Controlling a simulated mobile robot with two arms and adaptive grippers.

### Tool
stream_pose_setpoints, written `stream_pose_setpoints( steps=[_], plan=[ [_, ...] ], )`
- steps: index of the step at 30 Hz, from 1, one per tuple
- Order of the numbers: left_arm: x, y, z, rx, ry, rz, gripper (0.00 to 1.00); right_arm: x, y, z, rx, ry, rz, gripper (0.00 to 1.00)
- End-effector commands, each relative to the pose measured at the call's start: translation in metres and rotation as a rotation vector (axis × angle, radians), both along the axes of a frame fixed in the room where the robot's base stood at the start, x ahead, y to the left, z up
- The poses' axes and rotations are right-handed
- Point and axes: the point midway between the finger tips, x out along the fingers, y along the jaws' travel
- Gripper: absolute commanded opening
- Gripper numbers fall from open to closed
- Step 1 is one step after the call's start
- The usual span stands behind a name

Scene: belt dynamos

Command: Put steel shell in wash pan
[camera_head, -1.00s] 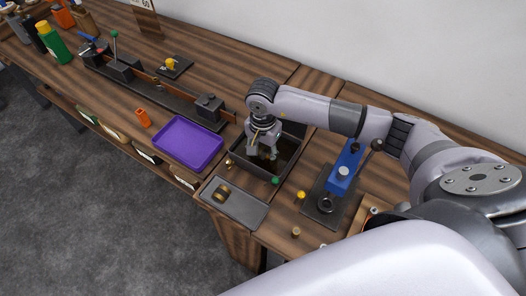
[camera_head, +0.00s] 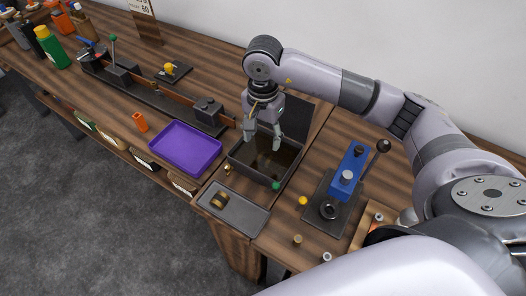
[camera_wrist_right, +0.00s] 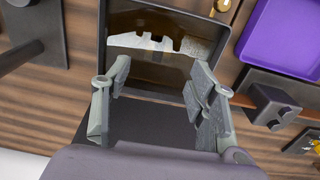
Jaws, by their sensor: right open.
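The wash pan (camera_head: 235,165) is a dark rectangular pan with brownish liquid, right of the purple tray. In the right wrist view the pan (camera_wrist_right: 103,35) fills the top middle. A pale notched shape (camera_wrist_right: 145,43) shows in its liquid; I cannot tell whether it is a reflection or an object. I cannot clearly make out the steel shell. My right gripper (camera_head: 262,142) is above the pan, pointing down, with its fingers apart and nothing between them. Its two fingers also show in the right wrist view (camera_wrist_right: 158,85). My left gripper is not in view.
A purple tray (camera_head: 186,148) lies left of the pan. A grey tray (camera_head: 243,215) with a brass-coloured part (camera_head: 219,200) is in front. A blue press (camera_head: 350,170) stands at the right. A small silvery piece (camera_head: 326,257) lies near the front edge.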

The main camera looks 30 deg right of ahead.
Motion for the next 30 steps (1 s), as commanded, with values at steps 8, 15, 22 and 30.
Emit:
stream_pose_setpoints(
  steps=[8,15,22,30],
  plan=[
    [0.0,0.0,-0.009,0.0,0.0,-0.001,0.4,0.0,0.0,0.026,-0.001,-0.001,0.0,0.53],
    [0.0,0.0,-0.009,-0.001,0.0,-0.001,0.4,0.0,0.0,0.028,-0.001,0.001,0.0,0.53],
    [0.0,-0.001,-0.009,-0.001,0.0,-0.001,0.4,0.0,0.0,0.027,0.0,0.0,0.0,0.53],
    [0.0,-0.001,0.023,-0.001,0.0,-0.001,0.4,0.0,0.0,0.06,0.0,0.0,0.0,0.53]
  ],
)
